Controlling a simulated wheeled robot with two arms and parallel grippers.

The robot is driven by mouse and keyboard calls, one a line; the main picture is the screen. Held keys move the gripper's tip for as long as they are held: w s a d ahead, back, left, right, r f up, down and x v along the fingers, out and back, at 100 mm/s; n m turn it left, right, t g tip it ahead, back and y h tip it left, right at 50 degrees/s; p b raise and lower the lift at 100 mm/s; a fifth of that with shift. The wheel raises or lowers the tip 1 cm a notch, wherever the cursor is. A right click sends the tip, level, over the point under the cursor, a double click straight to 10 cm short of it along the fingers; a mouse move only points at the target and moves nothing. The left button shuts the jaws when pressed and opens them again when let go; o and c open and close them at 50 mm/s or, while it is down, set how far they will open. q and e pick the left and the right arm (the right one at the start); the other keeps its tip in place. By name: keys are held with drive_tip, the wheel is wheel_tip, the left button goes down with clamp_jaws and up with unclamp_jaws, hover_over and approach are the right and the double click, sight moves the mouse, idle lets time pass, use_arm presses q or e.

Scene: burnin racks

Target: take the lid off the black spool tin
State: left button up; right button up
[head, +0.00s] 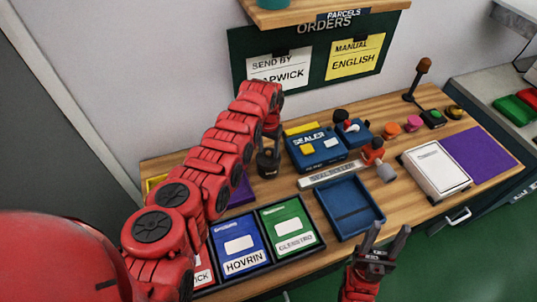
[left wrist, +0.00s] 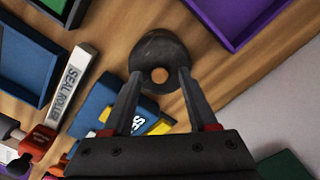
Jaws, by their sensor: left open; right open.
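The black spool tin (head: 267,164) stands on the wooden bench, left of the blue sealer. In the left wrist view the round dark tin (left wrist: 150,46) is seen from above, with a small brown spot at its centre; I cannot tell whether that is a knob or a hole. I cannot make out the lid's edge. My left gripper (head: 271,143) is open just above the tin. In the left wrist view its fingertips (left wrist: 160,78) stand on either side of the tin's near part, and contact is unclear. My right gripper (head: 385,233) is open and empty at the bench's front edge.
The blue sealer (head: 317,150) stands close to the tin's right. A purple tray (left wrist: 215,32) lies on its other side. The seal roller strip (head: 331,174), an empty blue tray (head: 350,207) and labelled bins (head: 241,246) lie nearer the front.

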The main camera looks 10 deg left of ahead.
use_arm(q)
drive_tip(key=c, duration=0.9)
clamp_jaws()
